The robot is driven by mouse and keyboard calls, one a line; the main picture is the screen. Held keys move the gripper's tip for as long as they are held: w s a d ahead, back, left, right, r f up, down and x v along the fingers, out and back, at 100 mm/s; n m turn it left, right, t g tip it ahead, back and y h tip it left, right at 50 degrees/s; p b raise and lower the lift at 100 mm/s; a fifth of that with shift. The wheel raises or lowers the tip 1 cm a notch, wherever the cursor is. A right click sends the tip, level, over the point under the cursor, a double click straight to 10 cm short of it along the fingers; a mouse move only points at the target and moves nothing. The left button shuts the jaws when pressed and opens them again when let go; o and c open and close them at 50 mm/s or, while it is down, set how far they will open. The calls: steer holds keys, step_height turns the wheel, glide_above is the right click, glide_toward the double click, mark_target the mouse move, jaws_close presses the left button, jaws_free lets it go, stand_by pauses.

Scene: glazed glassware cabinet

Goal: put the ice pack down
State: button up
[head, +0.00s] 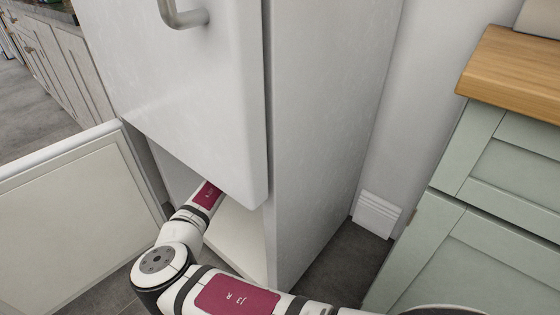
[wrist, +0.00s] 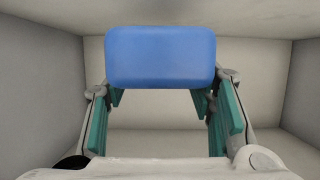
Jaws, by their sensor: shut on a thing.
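The ice pack (wrist: 160,57) is a blue rounded block in the upper middle of the wrist view. My gripper (wrist: 158,100) has its teal-padded fingers on both sides of the pack and is shut on it. The pack is inside a pale box-like compartment (wrist: 160,143), with walls on both sides and a back wall behind. I cannot tell whether the pack touches any surface. In the head view my arm reaches into the lower compartment of a white cabinet (head: 318,130); the gripper and the pack are hidden there.
The lower door (head: 70,215) stands open at the left. The upper door (head: 185,85), with a metal handle (head: 182,15), hangs just above my arm. A pale green cabinet (head: 490,200) with a wooden top (head: 515,75) stands at the right. Grey floor lies between.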

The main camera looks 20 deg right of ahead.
steer(key=w, duration=0.1)
steer(key=w+d, duration=0.2)
steer(key=shift+w+d+f, duration=0.2)
steer(key=shift+w+d, duration=0.05)
steer(key=shift+w, duration=0.15)
steer(key=shift+f, duration=1.75)
steer(key=o, duration=1.5)
steer(key=p+v, duration=0.3)
steer(key=v, duration=0.9)
steer(key=shift+s+f+p, duration=0.1)
steer(key=shift+p, duration=0.2)
steer(key=shift+a, duration=0.1)
